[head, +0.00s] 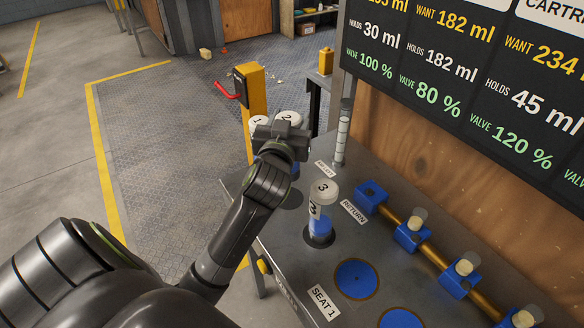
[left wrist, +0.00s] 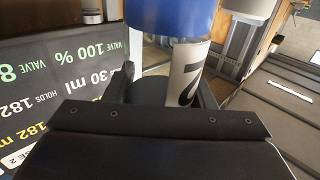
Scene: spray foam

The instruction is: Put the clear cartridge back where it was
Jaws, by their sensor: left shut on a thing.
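My left gripper (head: 288,138) is shut on the cartridge marked 2 (head: 289,117), above the far-left part of the bench. In the left wrist view the cartridge's white 2 label (left wrist: 186,75) is between the fingers, with a blue section (left wrist: 170,15) above it in that view. Its white cap shows behind the gripper in the head view. A cartridge marked 1 (head: 257,122) shows just left of it, mostly hidden. The cartridge marked 3 (head: 323,205), clear with blue inside, stands upright in a dark ring nearer me. My right gripper is not in view.
A dark round spot (head: 287,196) lies on the bench below my left gripper. A graduated clear tube (head: 342,135) stands at the back.

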